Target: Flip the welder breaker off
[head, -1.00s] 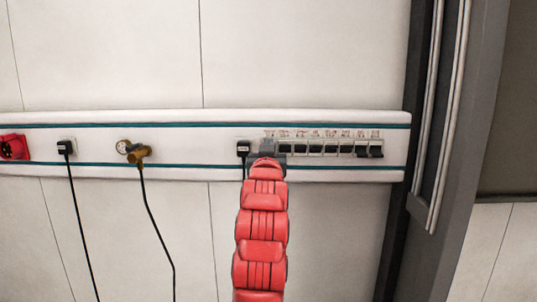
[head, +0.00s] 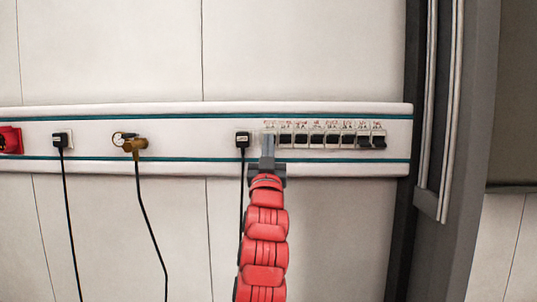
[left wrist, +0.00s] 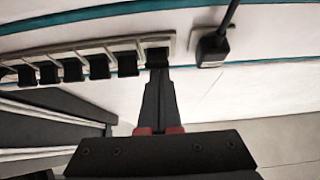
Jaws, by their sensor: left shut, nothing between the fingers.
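A row of small breakers with black levers (head: 317,140) is set in the white wall rail, with labels above too small to read. My left gripper (head: 268,137) is shut and empty, its fingers pointing up over the leftmost breaker of the row, which they largely hide in the head view. In the left wrist view the shut fingertips (left wrist: 158,72) are right at the black lever of the end breaker (left wrist: 157,54), beside the plug. Whether they touch it, and that lever's position, I cannot tell. My right gripper is not in view.
A black plug (head: 242,139) with a hanging cord sits just left of the breakers. Further left on the rail are a brass fitting with a hose (head: 134,146), another black plug (head: 61,140) and a red socket (head: 10,140). A dark post (head: 470,130) stands at right.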

